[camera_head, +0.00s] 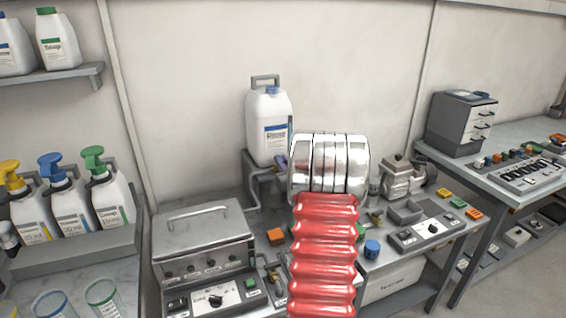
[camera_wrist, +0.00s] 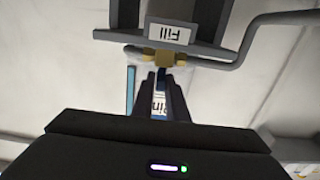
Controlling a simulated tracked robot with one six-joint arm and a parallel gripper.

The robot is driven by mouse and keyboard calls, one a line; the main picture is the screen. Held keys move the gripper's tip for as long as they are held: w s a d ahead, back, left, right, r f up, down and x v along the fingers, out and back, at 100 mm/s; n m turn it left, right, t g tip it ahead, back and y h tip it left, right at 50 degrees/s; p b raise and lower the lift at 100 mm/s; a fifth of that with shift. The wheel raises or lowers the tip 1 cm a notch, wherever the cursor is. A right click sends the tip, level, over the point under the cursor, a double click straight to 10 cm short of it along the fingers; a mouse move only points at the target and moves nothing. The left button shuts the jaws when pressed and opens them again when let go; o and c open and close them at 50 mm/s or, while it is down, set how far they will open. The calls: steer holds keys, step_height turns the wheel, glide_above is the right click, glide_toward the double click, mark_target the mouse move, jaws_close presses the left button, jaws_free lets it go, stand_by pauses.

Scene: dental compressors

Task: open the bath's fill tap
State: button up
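In the wrist view, a brass tap (camera_wrist: 163,58) sits just below a white label reading "Fill" (camera_wrist: 168,34) on a grey bracket. My gripper (camera_wrist: 160,78) points up at the tap. Its two dark fingers stand apart, with a narrow dark blue piece, perhaps the tap's lever, between or behind the tips. I cannot tell whether the fingers touch it. In the head view my arm hides the gripper. The metal bath with a closed lid (camera_head: 203,236) stands left of my arm. A white jug (camera_head: 268,128) stands on a raised stand behind it.
A grey pipe (camera_wrist: 275,22) runs to the right of the label. Left are pump bottles (camera_head: 66,208) and cups (camera_head: 103,296). Right of my arm are a blue knob (camera_head: 372,249) and a control box (camera_head: 424,232). A drawer unit (camera_head: 461,124) stands on the right bench.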

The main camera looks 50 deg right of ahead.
jaws_close()
steer(key=shift+s+d, duration=0.1)
steer(key=shift+d, duration=0.05)
steer(key=shift+n+t+y, duration=0.4)
steer(key=shift+n+y, duration=0.1)
steer(key=shift+y, duration=0.2)
steer(key=shift+s+d+n+t+y, duration=0.15)
steer(key=shift+n+t+y, duration=0.15)
steer(key=shift+n+y, duration=0.6)
steer(key=shift+w+d+n+t+y, duration=0.15)
steer(key=shift+n+t+y, duration=0.25)
steer(key=shift+y, duration=0.75)
steer(key=shift+s+d+n+t+y, duration=0.15)
steer(key=shift+n+t+y, duration=0.05)
steer(key=shift+n+y, duration=0.75)
steer(key=shift+d+n+y, duration=0.15)
steer(key=shift+n+y, duration=0.7)
steer(key=shift+y, duration=0.6)
steer(key=shift+d+n+y, duration=0.1)
steer(key=shift+n+y, duration=0.7)
steer(key=shift+y, duration=0.65)
steer(key=shift+w+d+n+g+y, duration=0.1)
steer(key=shift+n+g+y, duration=0.65)
steer(key=shift+y, duration=0.5)
steer(key=shift+w+d+n+g+y, duration=0.1)
steer(key=shift+n+g+y, duration=0.35)
steer(key=shift+n+y, duration=0.65)
steer(key=shift+o, duration=2.4)
jaws_free()
